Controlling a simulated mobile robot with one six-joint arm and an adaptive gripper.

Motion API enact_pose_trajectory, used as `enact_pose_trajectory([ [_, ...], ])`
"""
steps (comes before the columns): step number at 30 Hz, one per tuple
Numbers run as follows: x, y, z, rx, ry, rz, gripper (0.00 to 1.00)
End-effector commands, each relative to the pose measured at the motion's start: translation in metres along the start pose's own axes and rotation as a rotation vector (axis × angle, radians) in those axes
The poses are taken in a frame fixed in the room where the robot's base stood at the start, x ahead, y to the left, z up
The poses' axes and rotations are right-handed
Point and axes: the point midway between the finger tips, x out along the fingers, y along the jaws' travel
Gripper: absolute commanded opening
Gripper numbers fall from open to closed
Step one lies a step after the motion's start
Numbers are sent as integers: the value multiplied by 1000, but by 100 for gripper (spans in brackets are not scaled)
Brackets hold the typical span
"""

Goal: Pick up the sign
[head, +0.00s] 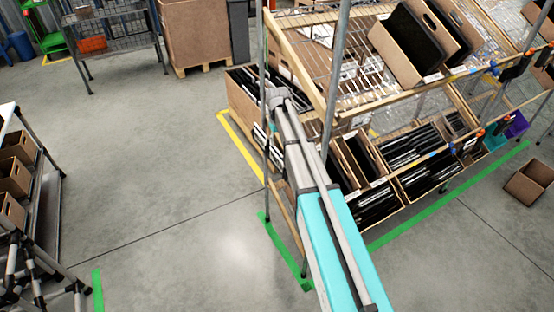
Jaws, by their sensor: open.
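I cannot pick out anything that is clearly a sign. Dark flat panels stand in a tilted brown carton (385,52) on the upper shelf of the rack at the right. Several lower cartons (420,180) hold upright dark, thin pieces, which are too small to identify. My grey and turquoise arm reaches up from the bottom, in front of the rack's left end, and hides part of the cartons there. The fingers of my gripper do not show.
The rack (335,98) has metal posts and a wire shelf. Green and yellow tape marks the floor (160,190), which is clear left of the rack. A cart with cartons (12,175) stands at the left edge. An empty carton (530,186) lies at the right.

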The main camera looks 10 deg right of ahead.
Motion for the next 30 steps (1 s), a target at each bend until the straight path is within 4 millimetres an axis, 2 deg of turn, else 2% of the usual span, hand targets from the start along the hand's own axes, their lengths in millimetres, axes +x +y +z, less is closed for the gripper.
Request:
enact_pose_trajectory([
  [8, 6, -1, 0, 0, 0, 0, 54],
  [24, 44, -4, -1, -1, 0, 0, 54],
  [30, 52, -4, -1, -1, 0, 0, 54],
])
